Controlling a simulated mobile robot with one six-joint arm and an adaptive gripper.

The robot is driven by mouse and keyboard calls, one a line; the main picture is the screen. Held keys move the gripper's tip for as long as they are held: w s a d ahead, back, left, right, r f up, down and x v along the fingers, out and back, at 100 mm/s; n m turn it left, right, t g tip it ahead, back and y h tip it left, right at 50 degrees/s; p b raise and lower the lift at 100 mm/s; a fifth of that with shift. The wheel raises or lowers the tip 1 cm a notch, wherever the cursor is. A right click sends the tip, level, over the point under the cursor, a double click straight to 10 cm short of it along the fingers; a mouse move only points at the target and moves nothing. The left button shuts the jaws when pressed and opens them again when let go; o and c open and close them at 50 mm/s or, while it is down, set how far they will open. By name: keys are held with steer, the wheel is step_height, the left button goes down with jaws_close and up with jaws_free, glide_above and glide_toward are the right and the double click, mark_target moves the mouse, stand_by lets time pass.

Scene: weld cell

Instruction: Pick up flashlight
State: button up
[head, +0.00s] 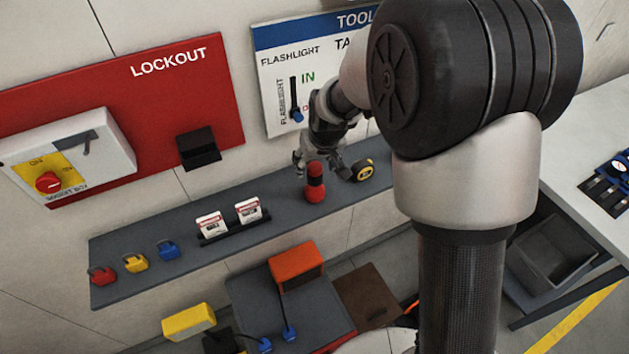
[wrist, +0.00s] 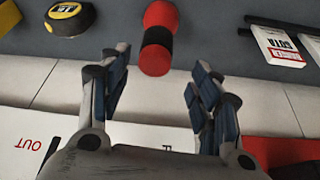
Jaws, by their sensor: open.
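The flashlight (head: 315,182) is a red cylinder with a black band, standing on the grey shelf. In the wrist view the flashlight (wrist: 157,38) shows at the top centre, just beyond the fingertips and between their lines. My gripper (head: 325,168) is at the flashlight in the head view, with fingers close around or beside it; the exact gap is hard to tell. In the wrist view my gripper (wrist: 160,75) is open, its two blue-padded fingers wide apart with nothing between them.
A yellow and black tape measure (head: 362,171) sits close right of the flashlight. White tags (head: 212,224) stand in a rack on the shelf (head: 180,277), with red, yellow and blue padlocks (head: 137,262) further left. The wall with a tool board (head: 270,80) is close behind.

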mark_target(315, 166)
steer(key=shift+w+b+x, duration=0.15)
steer(key=shift+x, duration=1.4)
steer(key=shift+w+b+x, duration=0.15)
steer(key=shift+w+x, duration=0.05)
steer(key=shift+x, duration=1.35)
steer(key=shift+d+r, duration=0.15)
steer(key=shift+d, duration=0.05)
steer(key=shift+c, duration=0.2)
jaws_close()
